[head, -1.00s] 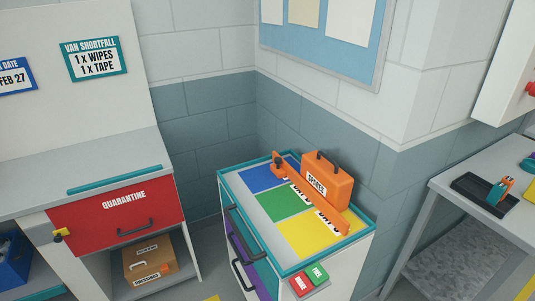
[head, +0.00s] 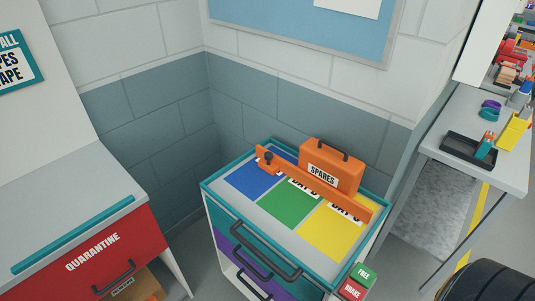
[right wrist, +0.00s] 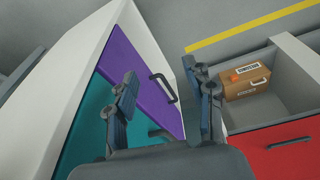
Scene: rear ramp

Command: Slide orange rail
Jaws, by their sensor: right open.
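The orange rail (head: 318,186) lies slantwise across the top of the teal-edged cart (head: 268,248), over the blue, green and yellow pads. A dark knob (head: 268,157) stands at its left end. The orange SPARES case (head: 326,166) stands behind the rail; whether they touch is unclear. In the right wrist view my right gripper (right wrist: 165,92) is open and empty, with the cart's purple drawer (right wrist: 143,68) and its dark handle beyond the fingers. The rail is not seen in that view. Neither gripper shows in the head view, and my left gripper is out of view.
The red QUARANTINE drawer (head: 95,262) is at the left, with a cardboard box (right wrist: 247,82) in the open space beside it. FREE and BRAKE blocks (head: 357,281) sit at the cart's front right corner. A grey table (head: 500,165) with a dark tray stands at the right.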

